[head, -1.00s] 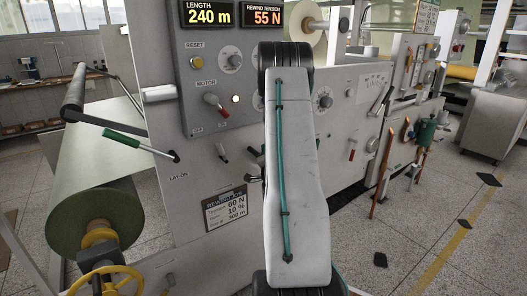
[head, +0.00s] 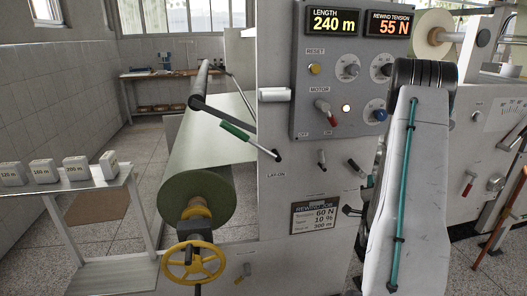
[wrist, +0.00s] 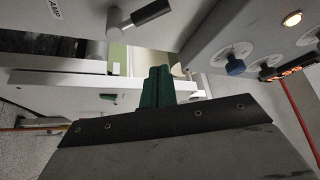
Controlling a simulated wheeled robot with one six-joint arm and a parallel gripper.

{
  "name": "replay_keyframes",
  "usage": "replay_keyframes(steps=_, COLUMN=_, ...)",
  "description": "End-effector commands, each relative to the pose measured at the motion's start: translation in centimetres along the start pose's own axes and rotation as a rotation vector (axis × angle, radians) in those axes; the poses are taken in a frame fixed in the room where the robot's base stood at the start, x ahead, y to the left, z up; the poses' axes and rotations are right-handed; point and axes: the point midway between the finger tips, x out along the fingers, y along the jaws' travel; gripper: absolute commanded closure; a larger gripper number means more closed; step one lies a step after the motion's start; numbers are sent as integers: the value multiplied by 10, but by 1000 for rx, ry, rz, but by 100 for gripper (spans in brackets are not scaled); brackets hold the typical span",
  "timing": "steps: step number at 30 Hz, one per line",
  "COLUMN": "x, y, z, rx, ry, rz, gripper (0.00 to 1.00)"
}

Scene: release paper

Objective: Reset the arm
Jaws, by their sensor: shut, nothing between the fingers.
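My white arm link (head: 397,190) with a teal cable rises on the right side of the head view, in front of the machine. My gripper (wrist: 157,88) shows in the wrist view as two dark green fingers pressed together, with nothing between them. It points towards the machine, with no contact visible. The head view does not show the gripper.
The grey control panel (head: 340,122) reads 240 m and 55 N. A green-handled lever (head: 235,131) and a yellow handwheel (head: 193,263) by a green roll (head: 210,198) stick out left of my arm.

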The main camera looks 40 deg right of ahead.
Motion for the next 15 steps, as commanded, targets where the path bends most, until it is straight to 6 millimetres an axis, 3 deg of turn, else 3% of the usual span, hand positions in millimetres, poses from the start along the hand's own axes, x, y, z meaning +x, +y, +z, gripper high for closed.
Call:
replay_keyframes(steps=5, x=0, y=0, z=0, rx=-16, ry=-2, rz=3, gripper=100)
replay_keyframes(steps=7, x=0, y=10, z=5, rx=-49, ry=-26, rz=47, gripper=100)
replay_keyframes(steps=11, x=-9, y=48, z=25, rx=-145, ry=-138, rz=233, gripper=100)
replay_keyframes(steps=12, x=-17, y=65, z=33, rx=-182, ry=-192, rz=312, gripper=100)
replay_keyframes(steps=15, x=-36, y=89, z=46, rx=-279, ry=-336, rz=491, gripper=100)
